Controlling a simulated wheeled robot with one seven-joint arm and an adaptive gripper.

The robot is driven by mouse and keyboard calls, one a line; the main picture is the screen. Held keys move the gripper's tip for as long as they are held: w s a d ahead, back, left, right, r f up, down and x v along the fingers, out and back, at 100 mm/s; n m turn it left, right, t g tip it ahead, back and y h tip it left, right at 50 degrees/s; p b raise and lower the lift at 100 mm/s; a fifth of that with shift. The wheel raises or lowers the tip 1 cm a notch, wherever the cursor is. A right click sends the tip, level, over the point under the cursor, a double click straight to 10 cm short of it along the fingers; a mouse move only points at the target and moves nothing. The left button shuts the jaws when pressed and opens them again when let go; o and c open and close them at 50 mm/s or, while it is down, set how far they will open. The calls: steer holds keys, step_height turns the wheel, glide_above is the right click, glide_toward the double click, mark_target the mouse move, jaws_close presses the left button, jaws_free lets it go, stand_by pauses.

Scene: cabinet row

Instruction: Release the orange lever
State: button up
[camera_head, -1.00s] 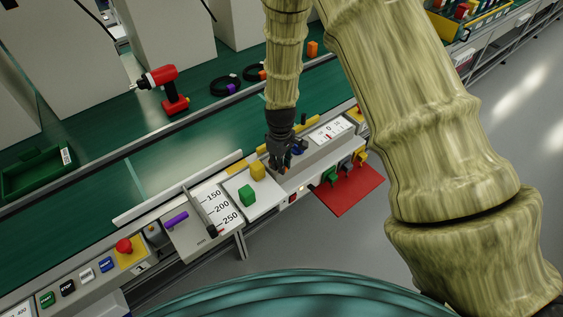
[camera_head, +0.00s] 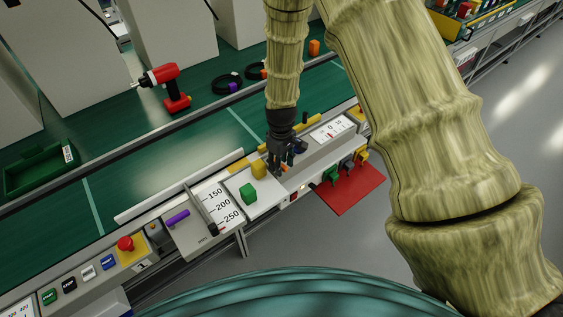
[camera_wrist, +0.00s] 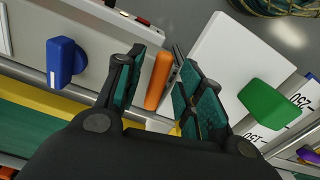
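The orange lever (camera_wrist: 158,80) stands between the two fingers of my gripper (camera_wrist: 155,85) in the wrist view. A clear gap shows between it and the left finger. It lies close beside the right finger; I cannot tell whether they touch. My gripper is open around the lever. In the head view my gripper (camera_head: 279,168) points down at the console, and only a small bit of the orange lever (camera_head: 284,168) shows by the fingertips.
A blue lever (camera_wrist: 62,60) stands left of my gripper in the wrist view. A green block (camera_head: 248,193) and a yellow block (camera_head: 258,170) are close to my gripper on the left. A purple handle (camera_head: 177,218) lies farther left. The green conveyor (camera_head: 150,170) runs behind the console.

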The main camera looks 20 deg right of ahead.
step_height(320, 180, up, 12)
stand_by(0.6)
steer(key=shift+d, duration=0.1)
stand_by(0.4)
